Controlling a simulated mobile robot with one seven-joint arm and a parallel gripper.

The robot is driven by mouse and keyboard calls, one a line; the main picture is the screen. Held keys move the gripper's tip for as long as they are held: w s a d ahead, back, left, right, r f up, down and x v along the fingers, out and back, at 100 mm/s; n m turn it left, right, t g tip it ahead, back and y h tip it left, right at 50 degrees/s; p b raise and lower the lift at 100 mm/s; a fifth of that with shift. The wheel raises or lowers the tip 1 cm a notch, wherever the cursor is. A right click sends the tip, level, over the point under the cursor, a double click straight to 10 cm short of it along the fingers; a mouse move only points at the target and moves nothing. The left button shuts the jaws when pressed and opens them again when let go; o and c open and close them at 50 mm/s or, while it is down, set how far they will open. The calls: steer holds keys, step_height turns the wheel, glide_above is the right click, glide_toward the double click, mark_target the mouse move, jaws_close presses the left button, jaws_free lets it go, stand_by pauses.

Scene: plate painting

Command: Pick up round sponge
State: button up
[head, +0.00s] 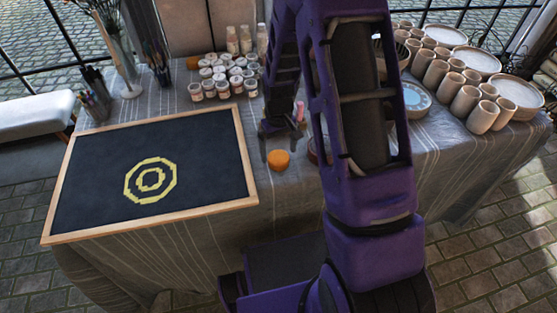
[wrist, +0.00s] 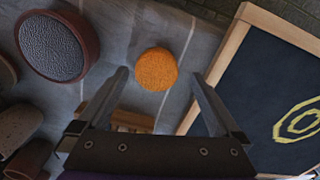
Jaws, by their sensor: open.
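The round sponge (head: 279,160) is a small orange disc lying on the cloth-covered table, just right of the framed board. In the wrist view the round sponge (wrist: 156,69) lies beyond the fingertips, centred between the lines of the two fingers. My gripper (wrist: 160,82) is open and empty, with a finger on each side. In the head view my gripper (head: 282,128) is behind the sponge, partly hidden by my purple arm.
A dark board (head: 100,160) with a yellow ring drawing lies left of the sponge. Paint jars (head: 222,80) stand at the back. Several cups (head: 465,100) and plates (head: 520,92) fill the right side. A round brown dish (wrist: 57,47) sits left of the sponge in the wrist view.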

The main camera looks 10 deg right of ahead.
mark_target(278, 156)
steer(key=f, duration=0.2)
steer(key=w+f, duration=0.1)
steer(key=shift+w+d+f, duration=0.1)
steer(key=shift+w+f, duration=0.05)
steer(key=shift+f, duration=0.7)
steer(key=c, duration=1.2)
steer(key=shift+r, duration=0.1)
step_height(278, 156, up, 10)
steer(key=shift+f, duration=0.1)
